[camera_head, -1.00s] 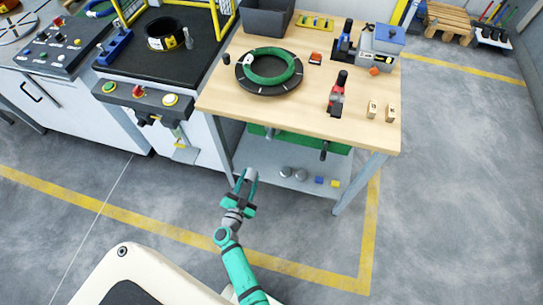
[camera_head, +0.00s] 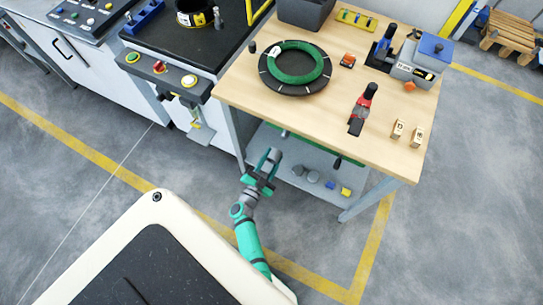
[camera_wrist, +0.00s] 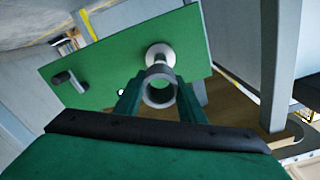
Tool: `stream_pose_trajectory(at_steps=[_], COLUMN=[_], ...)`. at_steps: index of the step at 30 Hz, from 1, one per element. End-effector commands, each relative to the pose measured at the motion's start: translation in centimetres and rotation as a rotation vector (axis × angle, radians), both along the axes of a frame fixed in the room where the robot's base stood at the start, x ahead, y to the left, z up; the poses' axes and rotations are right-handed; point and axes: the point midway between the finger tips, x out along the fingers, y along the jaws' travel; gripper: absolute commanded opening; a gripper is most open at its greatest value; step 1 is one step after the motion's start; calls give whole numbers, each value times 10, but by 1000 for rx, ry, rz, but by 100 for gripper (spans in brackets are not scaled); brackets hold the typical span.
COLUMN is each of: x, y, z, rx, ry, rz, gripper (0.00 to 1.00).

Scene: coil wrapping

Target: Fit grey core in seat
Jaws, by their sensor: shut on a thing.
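The grey core (camera_wrist: 158,92) is a short hollow tube, seen nearly end-on in the wrist view. My gripper (camera_wrist: 160,100) is shut on it, one finger on each side. A green panel (camera_wrist: 110,65) hangs under the tabletop, bearing a pale round flanged peg (camera_wrist: 160,55) just beyond the core and nearly in line with it. The core overlaps the peg in the picture; whether they touch, and whether this peg is the seat, I cannot tell. In the head view, my gripper (camera_head: 265,167) is low at the bench's front, beside its left legs.
The wooden tabletop (camera_head: 330,115) overhangs the panel. A dark handle (camera_wrist: 68,80) sticks out from the panel's left. The lower shelf (camera_head: 270,150) holds grey round pieces (camera_head: 312,176), a blue block (camera_head: 330,184) and a yellow block (camera_head: 346,191). Floor (camera_head: 450,210) to the right is clear.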

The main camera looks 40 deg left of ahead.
Motion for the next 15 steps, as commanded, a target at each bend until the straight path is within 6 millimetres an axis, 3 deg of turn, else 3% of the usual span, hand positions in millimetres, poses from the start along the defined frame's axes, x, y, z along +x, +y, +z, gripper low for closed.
stream_pose_trajectory(at_steps=[4, 15], x=[-3, 26], y=[2, 12], z=[-2, -1], rx=[-2, -1], ry=[-2, -2], rz=[3, 8], gripper=[14, 14])
